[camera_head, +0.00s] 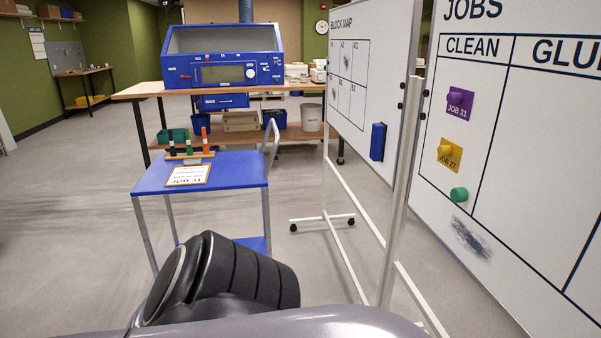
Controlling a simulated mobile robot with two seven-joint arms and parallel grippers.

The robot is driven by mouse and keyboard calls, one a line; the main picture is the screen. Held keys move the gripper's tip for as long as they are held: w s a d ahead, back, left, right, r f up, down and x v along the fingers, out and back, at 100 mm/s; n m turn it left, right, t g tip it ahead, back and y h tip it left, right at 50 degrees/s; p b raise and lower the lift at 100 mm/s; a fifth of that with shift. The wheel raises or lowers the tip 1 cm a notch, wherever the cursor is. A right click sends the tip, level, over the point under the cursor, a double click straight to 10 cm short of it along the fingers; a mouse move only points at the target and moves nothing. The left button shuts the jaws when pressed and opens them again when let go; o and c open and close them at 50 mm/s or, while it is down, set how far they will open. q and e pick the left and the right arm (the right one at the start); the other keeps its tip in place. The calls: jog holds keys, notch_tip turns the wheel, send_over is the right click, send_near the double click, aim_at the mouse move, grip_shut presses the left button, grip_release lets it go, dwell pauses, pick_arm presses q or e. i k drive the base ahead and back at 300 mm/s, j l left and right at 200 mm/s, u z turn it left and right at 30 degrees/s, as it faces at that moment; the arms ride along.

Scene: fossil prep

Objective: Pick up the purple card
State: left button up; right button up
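The purple card (459,106), marked JOB 31, hangs on the white jobs board (479,185) at the right, in the CLEAN column. A round purple magnet (454,98) sits on its upper left part. Below it hangs a yellow card (449,155) marked JOB 27 with a yellow magnet. A green magnet (459,194) sits lower down without a card. Neither of my grippers is in view. A dark part of my own arm shows at the bottom, apart from the board.
A blue cart (231,178) with upright markers (189,141) and a clipboard (188,174) stands at left. A block map board (382,93) on a white wheeled stand (323,219) stands left of the jobs board. A blue cabinet (223,57) stands on a bench behind. The floor at left is clear.

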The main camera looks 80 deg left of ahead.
aim_at(460, 100)
jog(key=j+u, duration=0.2)
jog(key=u, duration=3.2)
jog(key=i+l, duration=0.15)
jog(key=i, duration=0.3)
jog(key=i+l, duration=0.2)
jog(key=i, duration=0.2)
jog(key=i+l, duration=0.15)
jog(key=i, duration=0.3)
jog(key=z, duration=3)
